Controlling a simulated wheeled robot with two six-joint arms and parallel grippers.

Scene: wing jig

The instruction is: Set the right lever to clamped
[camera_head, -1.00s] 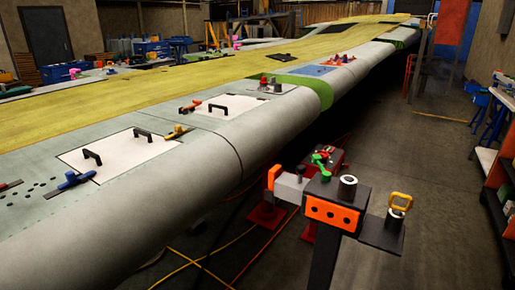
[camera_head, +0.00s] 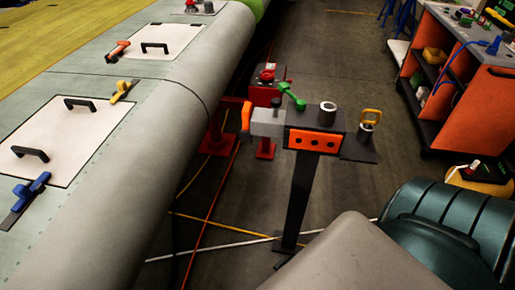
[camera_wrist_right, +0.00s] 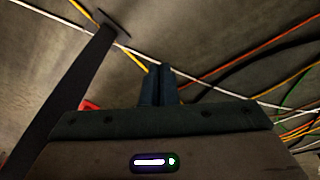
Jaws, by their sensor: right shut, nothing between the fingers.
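I cannot tell for certain which is the right lever. In the right wrist view my right gripper (camera_wrist_right: 159,72) is shut and empty, above the floor near the stand's dark leg (camera_wrist_right: 75,95). My left gripper is not in view.
The wing (camera_head: 165,130) fills the left, with white panels, black handles and toggle clamps on it. A red stand (camera_head: 264,92) is behind the dark stand. Cables cross the floor (camera_head: 200,262). An orange cart (camera_head: 460,95) stands at the right.

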